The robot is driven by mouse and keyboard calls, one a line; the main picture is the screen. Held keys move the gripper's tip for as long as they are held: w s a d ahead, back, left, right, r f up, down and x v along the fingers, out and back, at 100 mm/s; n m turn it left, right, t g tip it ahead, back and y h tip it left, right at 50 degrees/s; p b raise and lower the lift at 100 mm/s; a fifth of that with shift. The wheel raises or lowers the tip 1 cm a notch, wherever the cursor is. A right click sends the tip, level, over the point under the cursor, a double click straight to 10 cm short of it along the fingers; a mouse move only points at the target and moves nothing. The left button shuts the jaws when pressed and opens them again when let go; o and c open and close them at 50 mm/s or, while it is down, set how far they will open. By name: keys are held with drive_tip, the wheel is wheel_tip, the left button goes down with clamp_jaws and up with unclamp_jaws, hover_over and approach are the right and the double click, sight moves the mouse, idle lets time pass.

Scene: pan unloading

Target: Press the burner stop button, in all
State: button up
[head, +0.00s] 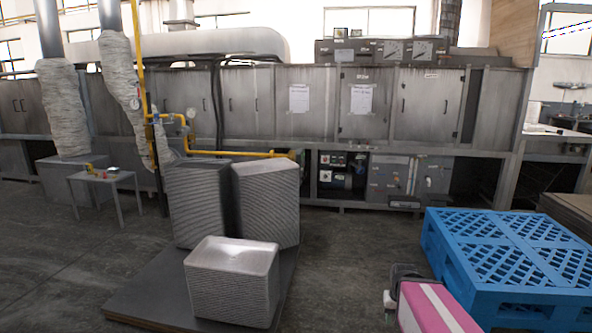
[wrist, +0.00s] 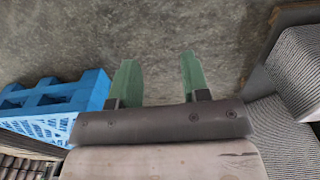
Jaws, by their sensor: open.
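I cannot make out for certain which control is the burner stop button. A small metal table (head: 122,178) at the left in the head view carries small red and yellow items (head: 97,172), too small to identify.
Stacks of grey pans (head: 231,300) stand on a low dark platform (head: 150,300) left of centre. A blue pallet stack (head: 480,283) fills the right, and also shows in the wrist view (wrist: 85,92). Bare floor (head: 350,240) lies between them. A yellow pipe (head: 230,154) runs behind the pans.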

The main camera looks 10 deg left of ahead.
clamp_jaws()
idle(1.5)
